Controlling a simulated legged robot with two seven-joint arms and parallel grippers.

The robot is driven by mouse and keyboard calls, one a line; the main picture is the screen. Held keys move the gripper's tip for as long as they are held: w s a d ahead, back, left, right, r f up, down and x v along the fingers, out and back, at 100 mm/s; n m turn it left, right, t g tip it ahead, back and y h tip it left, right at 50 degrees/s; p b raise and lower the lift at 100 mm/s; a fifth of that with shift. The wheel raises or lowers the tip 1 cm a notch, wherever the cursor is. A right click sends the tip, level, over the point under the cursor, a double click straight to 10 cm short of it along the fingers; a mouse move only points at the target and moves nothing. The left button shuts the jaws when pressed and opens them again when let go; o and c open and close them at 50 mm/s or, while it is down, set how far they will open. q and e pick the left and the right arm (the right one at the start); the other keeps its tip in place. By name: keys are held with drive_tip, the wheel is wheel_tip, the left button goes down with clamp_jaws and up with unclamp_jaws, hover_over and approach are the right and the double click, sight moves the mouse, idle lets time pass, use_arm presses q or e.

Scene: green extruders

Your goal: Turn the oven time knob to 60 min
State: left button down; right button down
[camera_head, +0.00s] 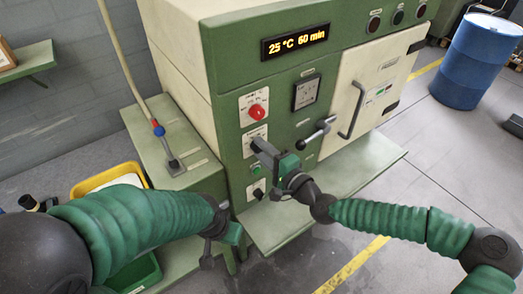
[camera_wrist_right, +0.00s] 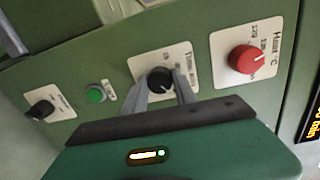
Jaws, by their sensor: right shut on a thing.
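The green oven (camera_head: 232,70) has a display (camera_head: 295,42) that reads "25 °C 60 min". The black time knob (camera_wrist_right: 160,80) sits on a white plate in the wrist view. My right gripper (camera_wrist_right: 162,92) has a finger on each side of this knob and is shut on it.
The red heat knob (camera_head: 258,111) is just above the time knob. A green button (camera_head: 256,169) and another black knob (camera_head: 258,193) are below it. A door handle (camera_head: 352,110) sticks out at the right. A blue barrel (camera_head: 475,62) stands further right.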

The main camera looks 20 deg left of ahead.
drive_tip(key=shift+d+f, duration=0.1)
drive_tip(key=shift+f, duration=0.15)
drive_tip(key=c, duration=1.3)
unclamp_jaws()
drive_tip(key=shift+c, duration=0.2)
drive_tip(key=o, duration=0.3)
drive_tip(key=shift+w, duration=0.2)
drive_tip(key=shift+o, duration=0.2)
drive_tip(key=shift+s+r, duration=0.1)
drive_tip(key=f+b+v, duration=0.1)
drive_tip(key=v, duration=1.5)
drive_tip(key=shift+s+d+r, duration=0.2)
drive_tip(key=shift+d+r, duration=0.2)
